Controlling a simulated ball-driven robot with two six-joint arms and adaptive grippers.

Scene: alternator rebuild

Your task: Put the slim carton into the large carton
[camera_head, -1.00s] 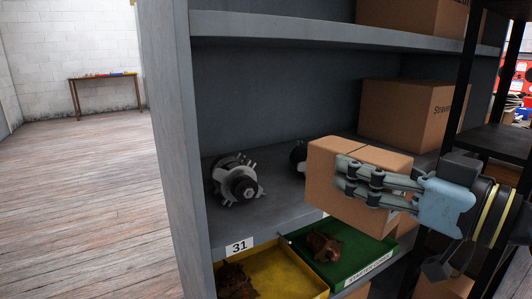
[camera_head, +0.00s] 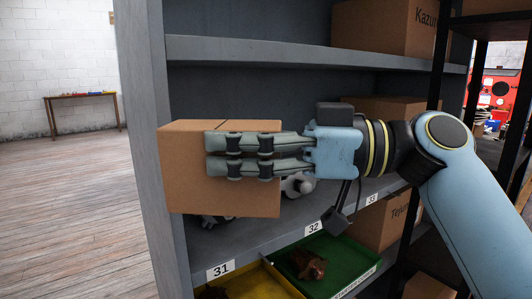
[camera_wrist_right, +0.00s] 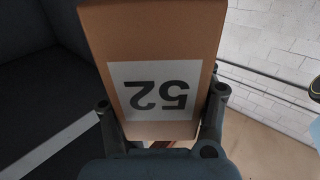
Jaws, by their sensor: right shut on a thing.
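The slim carton (camera_head: 215,198), plain brown, hangs in front of the middle shelf in the head view. It also fills the middle of the right wrist view (camera_wrist_right: 150,35), with a white label reading 52 upside down. My right gripper (camera_head: 222,154) is shut on it, with fingers along its sides. My left gripper is out of view. Which carton is the large one I cannot tell. One marked Kazu (camera_head: 385,27) stands on the upper shelf, one (camera_head: 385,107) on the middle shelf behind my wrist, and one marked Teju (camera_head: 378,228) lower down.
The grey shelf's left upright (camera_head: 143,150) stands close to the held carton. Alternator parts (camera_head: 298,186) are partly hidden behind the carton. A yellow bin (camera_head: 262,288) and a green bin (camera_head: 345,262) sit below. Open floor (camera_head: 65,210) lies to the left.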

